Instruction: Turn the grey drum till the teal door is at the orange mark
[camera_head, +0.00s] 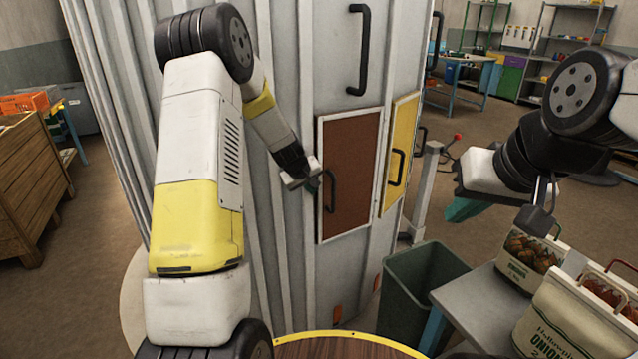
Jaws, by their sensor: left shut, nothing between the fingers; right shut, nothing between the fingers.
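The grey drum (285,60) stands upright in front of me, with ribbed sides and black handles. A brown door (350,185) with a black handle faces me, and a yellow door (401,140) is to its right. No teal door shows on the visible side. Small orange patches (338,314) sit low on the drum; I cannot tell whether one is the orange mark. My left gripper (313,183) is shut and empty, at the brown door's left edge beside its handle; contact is unclear. My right gripper (463,209) is shut and empty, right of the drum.
A dark green bin (425,285) stands at the drum's lower right. Beside it, a grey table (470,310) has onion sacks (575,310) near it. A grey post (426,190) stands right of the drum. A wooden crate (30,190) is at left.

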